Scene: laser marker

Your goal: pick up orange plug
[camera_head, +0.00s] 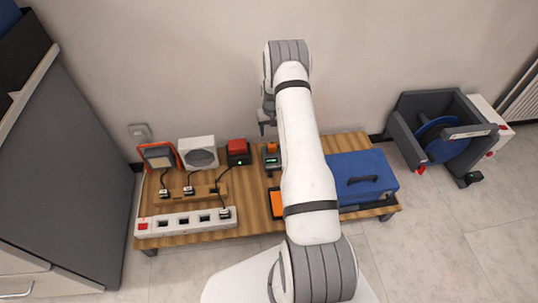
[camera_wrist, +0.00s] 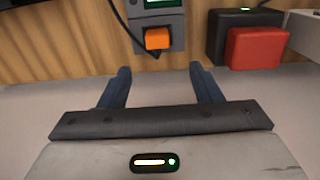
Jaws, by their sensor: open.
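The orange plug (camera_wrist: 157,38) sits on the front of a dark grey device (camera_wrist: 160,15) with a green screen, at the top centre of the wrist view. In the head view the orange plug (camera_head: 271,147) shows small at the top of that device (camera_head: 271,160), just left of my arm. My gripper (camera_wrist: 160,72) is open and empty in the wrist view. Its two dark fingers point toward the plug, one to each side, with a gap before it. In the head view my gripper (camera_head: 266,122) hangs near the wall, partly hidden by my arm.
A red block on a black box (camera_wrist: 257,47) stands right of the plug in the wrist view. The wooden table (camera_head: 180,235) also bears a white power strip (camera_head: 185,221), a white fan-like box (camera_head: 198,153) and a blue toolbox (camera_head: 361,178). A black cable runs beside the device.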

